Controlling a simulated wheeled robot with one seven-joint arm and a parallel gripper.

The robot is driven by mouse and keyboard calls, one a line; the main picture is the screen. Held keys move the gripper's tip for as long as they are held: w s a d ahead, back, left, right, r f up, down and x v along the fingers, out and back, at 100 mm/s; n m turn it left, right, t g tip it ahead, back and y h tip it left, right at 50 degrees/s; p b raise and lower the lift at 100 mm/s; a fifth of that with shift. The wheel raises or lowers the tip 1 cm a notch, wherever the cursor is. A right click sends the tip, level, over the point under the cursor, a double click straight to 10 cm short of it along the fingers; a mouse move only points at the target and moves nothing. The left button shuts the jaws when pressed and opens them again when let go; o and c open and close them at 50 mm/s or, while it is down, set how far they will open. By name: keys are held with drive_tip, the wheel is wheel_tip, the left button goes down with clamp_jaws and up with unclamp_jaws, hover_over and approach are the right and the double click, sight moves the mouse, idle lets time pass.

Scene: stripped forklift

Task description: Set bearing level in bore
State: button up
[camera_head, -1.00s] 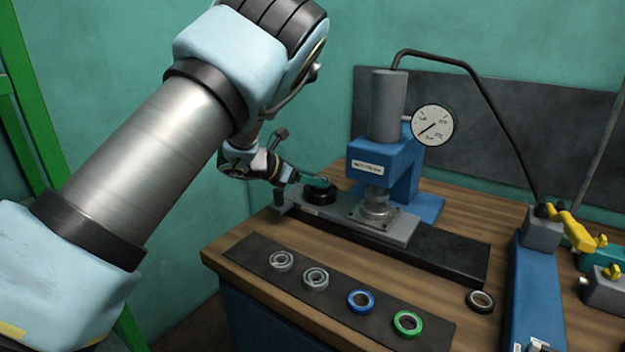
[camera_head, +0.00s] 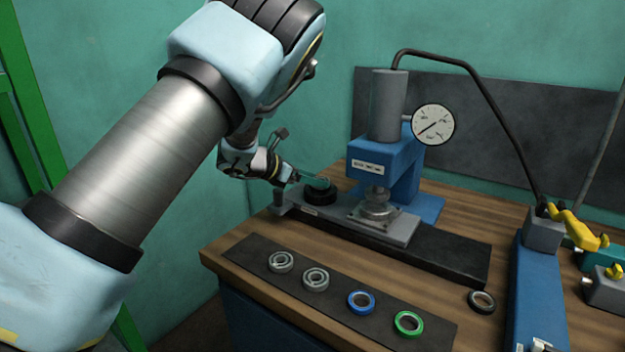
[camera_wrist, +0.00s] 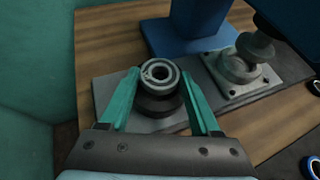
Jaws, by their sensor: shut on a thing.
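My gripper (camera_wrist: 160,78) is shut on a grey metal bearing (camera_wrist: 159,73), with one teal finger on either side of it. The bearing is right over a black round hub (camera_wrist: 160,104), whose lower part shows below it. The bore in the hub is hidden. In the head view, my gripper (camera_head: 318,182) is just above the black hub (camera_head: 320,200) at the left end of the grey plate, and the bearing is too small to make out. I cannot tell whether the bearing touches the hub or is fully level.
A blue press (camera_head: 385,165) with a gauge (camera_head: 432,124) stands right of the hub, its ram over a metal block (camera_head: 376,210). Several rings and bearings lie on a dark mat (camera_head: 335,296) in front. Another ring (camera_head: 481,301) lies on the wooden bench at right.

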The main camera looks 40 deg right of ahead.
drive_tip(key=shift+f+b, duration=0.45)
drive_tip(key=shift+b, duration=0.6)
idle(0.7)
drive_tip(key=o, duration=1.6)
drive_tip(key=shift+r, duration=0.1)
drive_tip(key=shift+r+p, duration=1.75)
drive_tip(key=shift+r, duration=2.2)
drive_tip(key=shift+f, duration=0.1)
